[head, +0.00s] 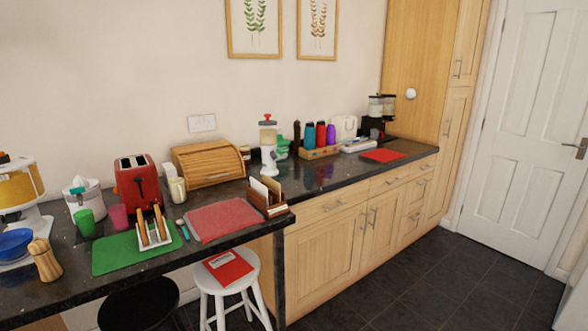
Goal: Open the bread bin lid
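The wooden bread bin (208,164) stands on the dark granite counter against the wall, left of centre in the head view. Its slatted roll-top front is down, so the lid looks closed. Neither of my grippers shows in this view.
A red toaster (136,184) stands left of the bin, with a cream bottle (177,191) between. In front are a red mat (228,219), a letter rack (268,199) and a toast rack (153,232). A white stool (228,272) stands at the counter's front edge. Floor at right is clear.

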